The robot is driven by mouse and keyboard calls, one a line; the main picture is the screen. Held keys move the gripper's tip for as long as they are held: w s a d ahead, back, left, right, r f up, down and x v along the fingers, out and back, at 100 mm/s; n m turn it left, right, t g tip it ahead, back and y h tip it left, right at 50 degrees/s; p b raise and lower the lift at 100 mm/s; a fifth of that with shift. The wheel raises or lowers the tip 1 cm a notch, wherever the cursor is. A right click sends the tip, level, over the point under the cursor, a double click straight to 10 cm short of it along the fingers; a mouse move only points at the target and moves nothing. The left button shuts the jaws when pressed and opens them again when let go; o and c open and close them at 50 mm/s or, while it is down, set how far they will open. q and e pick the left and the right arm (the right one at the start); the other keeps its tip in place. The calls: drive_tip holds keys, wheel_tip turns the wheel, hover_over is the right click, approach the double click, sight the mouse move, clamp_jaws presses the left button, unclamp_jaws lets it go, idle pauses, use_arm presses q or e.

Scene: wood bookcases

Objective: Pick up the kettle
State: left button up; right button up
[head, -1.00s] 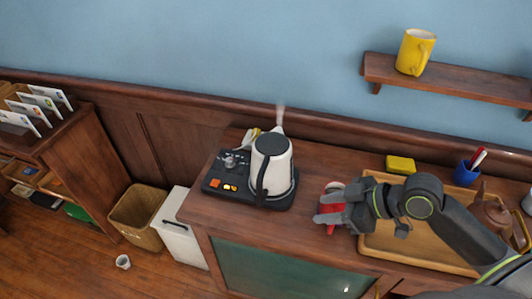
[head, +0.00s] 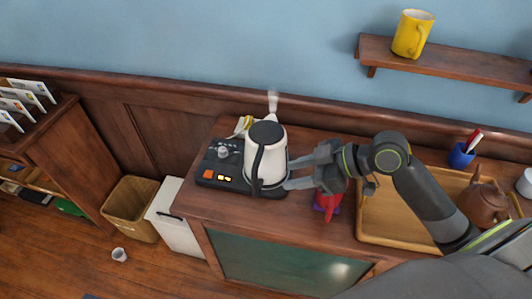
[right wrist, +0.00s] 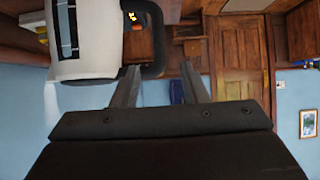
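The white kettle (head: 274,155) with a black lid and black handle (head: 257,168) stands upright on the black control base (head: 225,165) on the wooden cabinet. My right gripper (head: 287,173) is at the kettle's right side, low down, with its fingers pointing at it. In the right wrist view the kettle (right wrist: 92,35) fills the upper left, and its black handle (right wrist: 156,40) lies just beyond the spread fingers (right wrist: 160,80). The fingers are apart with nothing held between them. Whether they touch the kettle cannot be told. My left gripper is not in view.
A red object (head: 325,203) sits under my right gripper. A wooden tray (head: 385,222) with a brown teapot (head: 484,200) is to the right, near a blue pen cup (head: 461,155). A wall shelf (head: 450,66) holds a yellow mug (head: 412,34). A white bin (head: 178,228) stands left.

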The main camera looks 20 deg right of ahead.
sight(254, 184)
drive_tip(key=shift+d+f+p+x, duration=0.1)
drive_tip(key=shift+p+x, duration=0.25)
drive_tip(key=shift+x, duration=1.75)
drive_tip(key=shift+d+f+p+x, duration=0.15)
drive_tip(key=shift+p+x, duration=0.15)
drive_tip(key=shift+x, duration=1.8)
drive_tip(key=shift+f+p+x, duration=0.1)
drive_tip(key=shift+p+x, duration=0.25)
drive_tip(key=shift+x, duration=1.7)
drive_tip(key=shift+s, duration=0.1)
clamp_jaws()
drive_tip(key=shift+r, duration=0.15)
